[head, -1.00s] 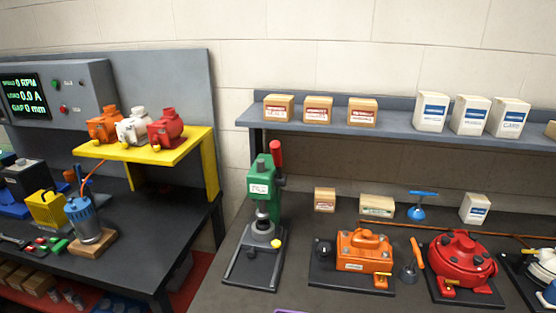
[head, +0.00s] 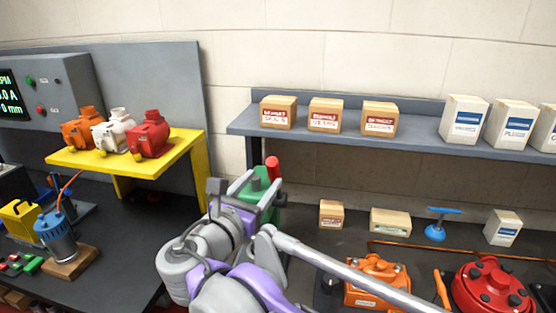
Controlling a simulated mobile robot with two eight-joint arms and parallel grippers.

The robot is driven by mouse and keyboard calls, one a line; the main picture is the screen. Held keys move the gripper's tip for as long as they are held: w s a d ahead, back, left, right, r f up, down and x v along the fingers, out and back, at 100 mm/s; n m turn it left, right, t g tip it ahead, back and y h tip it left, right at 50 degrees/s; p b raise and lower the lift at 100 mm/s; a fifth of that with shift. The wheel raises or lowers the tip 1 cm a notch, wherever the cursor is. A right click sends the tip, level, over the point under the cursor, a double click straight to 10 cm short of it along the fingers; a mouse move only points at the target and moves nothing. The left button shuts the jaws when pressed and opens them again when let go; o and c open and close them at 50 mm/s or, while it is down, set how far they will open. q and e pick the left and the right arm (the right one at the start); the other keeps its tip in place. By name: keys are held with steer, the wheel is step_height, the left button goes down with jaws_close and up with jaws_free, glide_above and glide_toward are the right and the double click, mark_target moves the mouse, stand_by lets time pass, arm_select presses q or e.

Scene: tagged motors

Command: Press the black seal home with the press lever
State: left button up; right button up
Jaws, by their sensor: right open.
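The green press (head: 262,176) stands on the dark bench in the middle of the head view. Its lever with the red grip (head: 273,167) rises at the top right of the press. My right gripper (head: 243,190) is open in front of the press head, its fingers just below and left of the red grip. I cannot tell whether it touches the press. My right arm hides the lower press, its base and whatever sits under the ram, so the black seal does not show. My left gripper is not in view.
An orange motor (head: 376,283) and a red motor (head: 492,287) stand right of the press. A grey shelf (head: 420,133) with boxes hangs behind. On the left, a yellow stand (head: 180,160) holds three motors. A blue-handled tool (head: 438,228) stands at the back.

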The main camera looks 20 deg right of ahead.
steer(key=p+x, duration=0.1)
steer(key=x, duration=0.8)
steer(key=shift+w+d, duration=0.2)
steer(key=shift+d, duration=0.05)
jaws_close()
stand_by(1.0)
